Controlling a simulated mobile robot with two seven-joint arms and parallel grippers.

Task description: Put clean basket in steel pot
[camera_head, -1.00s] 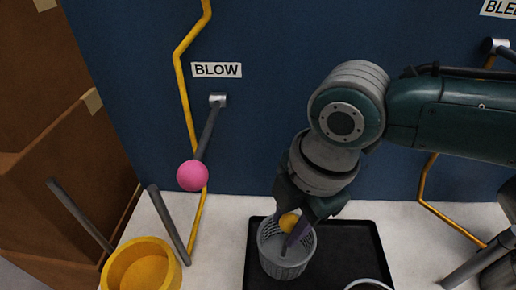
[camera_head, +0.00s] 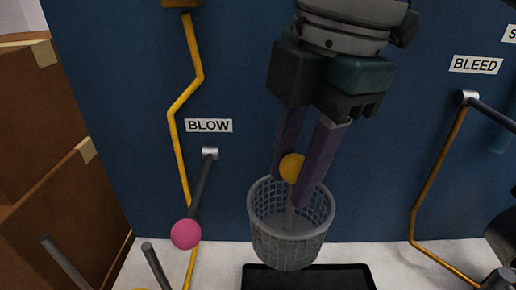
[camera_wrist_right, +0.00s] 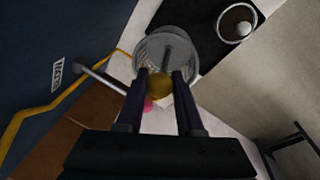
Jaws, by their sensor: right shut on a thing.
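The grey mesh basket (camera_head: 287,240) hangs upright in the head view, with an orange ball-shaped knob (camera_head: 291,167) on a grey stem rising from inside it. My right gripper (camera_head: 291,186) points down with its purple fingers shut on the knob, and holds the basket above the black tray's back edge. The right wrist view also shows the basket (camera_wrist_right: 150,55) and the knob (camera_wrist_right: 160,86) between the fingers. A round pale-rimmed vessel with dark contents (camera_wrist_right: 238,22) stands on the tray in that view; I cannot tell if it is the steel pot. My left gripper is not in view.
The black tray (camera_head: 310,278) lies on the pale worktop (camera_head: 225,258). A blue wall (camera_head: 240,80) stands behind, with BLOW and BLEED labels and pipes. A lever with a pink ball (camera_head: 186,234) juts out left of the basket. Brown boxes (camera_head: 25,130) stand far left.

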